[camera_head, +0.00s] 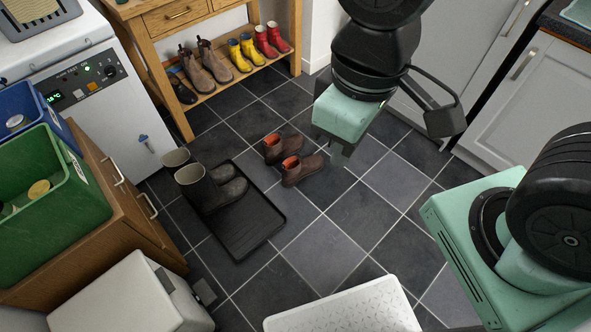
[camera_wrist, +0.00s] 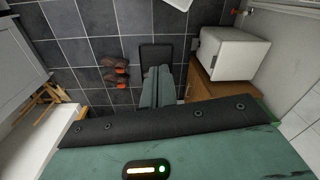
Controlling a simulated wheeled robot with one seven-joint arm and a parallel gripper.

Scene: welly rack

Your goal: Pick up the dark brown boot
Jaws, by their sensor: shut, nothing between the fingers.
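Two brown ankle boots with orange linings stand on the tiled floor, a rear one (camera_head: 283,147) and a front one (camera_head: 305,169). They also show left of my fingers in the wrist view (camera_wrist: 115,63). A pair of very dark tall boots with pale linings (camera_head: 213,192) stands on a black tray (camera_head: 250,240). Brown boots (camera_head: 214,62) stand on the bench shelf. I cannot tell for sure which boot is the dark brown one. My gripper (camera_head: 338,158) is shut and empty, above the floor to the right of the ankle boots; its fingers (camera_wrist: 156,88) point downward.
A wooden bench (camera_head: 185,120) with yellow boots (camera_head: 245,52) and red boots (camera_head: 271,40) is at the back. A washing machine (camera_head: 100,100), a green crate (camera_head: 75,190) and a white bin (camera_head: 130,300) line the left. Grey cabinets (camera_head: 530,100) are right. Floor between is clear.

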